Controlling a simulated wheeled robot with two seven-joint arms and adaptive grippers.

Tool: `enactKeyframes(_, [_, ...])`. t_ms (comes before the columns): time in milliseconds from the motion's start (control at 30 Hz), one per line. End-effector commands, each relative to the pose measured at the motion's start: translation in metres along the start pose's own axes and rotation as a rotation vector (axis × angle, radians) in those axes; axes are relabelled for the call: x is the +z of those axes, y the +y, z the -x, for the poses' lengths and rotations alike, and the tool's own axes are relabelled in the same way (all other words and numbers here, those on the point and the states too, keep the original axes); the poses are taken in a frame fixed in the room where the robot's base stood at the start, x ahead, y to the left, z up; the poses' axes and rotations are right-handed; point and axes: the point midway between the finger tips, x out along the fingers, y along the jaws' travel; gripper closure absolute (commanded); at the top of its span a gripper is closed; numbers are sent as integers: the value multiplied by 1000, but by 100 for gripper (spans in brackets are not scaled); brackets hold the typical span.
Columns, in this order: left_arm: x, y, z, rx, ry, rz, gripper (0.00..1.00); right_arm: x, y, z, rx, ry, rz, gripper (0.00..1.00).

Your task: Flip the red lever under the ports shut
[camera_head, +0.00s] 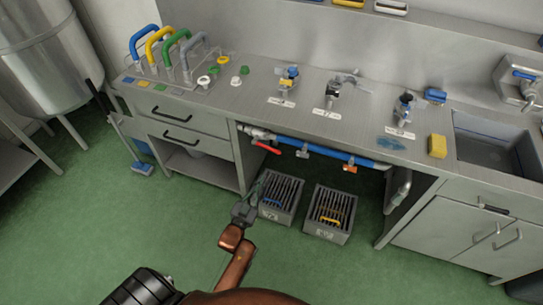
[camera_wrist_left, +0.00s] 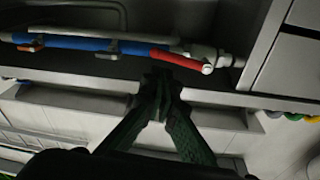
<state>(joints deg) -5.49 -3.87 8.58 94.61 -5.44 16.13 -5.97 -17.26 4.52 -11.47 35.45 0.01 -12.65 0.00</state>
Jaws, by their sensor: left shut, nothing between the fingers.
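The red lever (camera_head: 267,147) sits under the counter at the left end of the blue pipe, beside a pale valve fitting (camera_head: 250,131). It slants slightly down to the right from its pivot. In the left wrist view the red lever (camera_wrist_left: 177,59) extends left from the pale fitting (camera_wrist_left: 208,56), roughly along the pipe. My left gripper (camera_head: 257,187) is shut and empty, below the lever in the head view. In the left wrist view its fingertips (camera_wrist_left: 160,80) are close together just below the lever's free end; contact cannot be told. My right gripper is not in view.
The blue pipe (camera_head: 325,154) runs right below the ports. Two grey slatted crates (camera_head: 290,208) (camera_head: 318,235) stand on the green floor beneath. A drawer cabinet (camera_head: 190,150) flanks the opening on the left. The floor in front is clear.

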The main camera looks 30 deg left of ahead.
Motion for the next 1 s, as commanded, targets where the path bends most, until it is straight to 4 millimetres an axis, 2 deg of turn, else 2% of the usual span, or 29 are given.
enactKeyframes(33, [-18, -7, -4, -19, 49, -4, 100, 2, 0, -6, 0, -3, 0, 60])
enactKeyframes(100, [-38, -14, -8, -36, 94, -9, 100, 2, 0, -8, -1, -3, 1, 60])
enactKeyframes(200, [-51, -19, -9, -46, 122, -14, 100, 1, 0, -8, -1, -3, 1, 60])
enactKeyframes(500, [-52, -19, -10, -45, 124, -14, 100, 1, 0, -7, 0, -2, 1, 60])
enactKeyframes(633, [-52, -19, -18, -45, 124, -14, 100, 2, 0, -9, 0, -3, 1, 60])
enactKeyframes(767, [-55, -20, -37, -44, 126, -14, 100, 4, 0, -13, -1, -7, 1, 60])
enactKeyframes(900, [-57, -21, -65, -44, 125, -15, 100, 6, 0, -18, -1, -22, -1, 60])
enactKeyframes(1000, [-59, -22, -86, -44, 124, -15, 100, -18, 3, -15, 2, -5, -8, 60])
